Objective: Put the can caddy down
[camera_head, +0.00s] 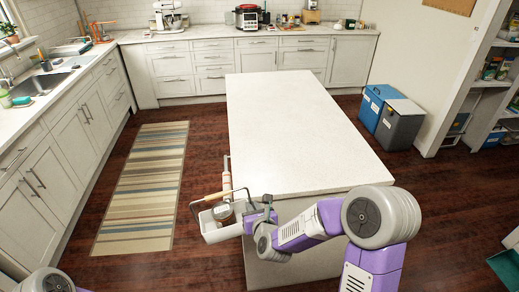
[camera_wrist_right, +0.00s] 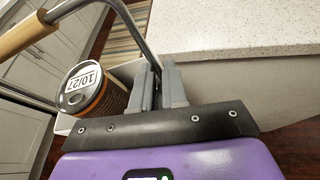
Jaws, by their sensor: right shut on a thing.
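The can caddy (camera_head: 218,233) is a white open box with a metal frame and a wooden handle bar (camera_head: 227,180). It hangs in the air beside the near left corner of the island counter. A can (camera_head: 223,212) sits in it; in the right wrist view the can (camera_wrist_right: 84,88) has a lid marked "10/27". My right gripper (camera_head: 256,212) is at the caddy's right side. In the right wrist view its fingers (camera_wrist_right: 158,80) are shut on the caddy's grey metal frame. The caddy's underside is hidden. My left gripper is out of view.
The white island counter (camera_head: 300,130) has a bare top, its edge close to the caddy. A striped rug (camera_head: 145,190) lies on the floor at left. Cabinets with a sink (camera_head: 40,84) line the left wall. Two bins (camera_head: 399,122) stand right of the island.

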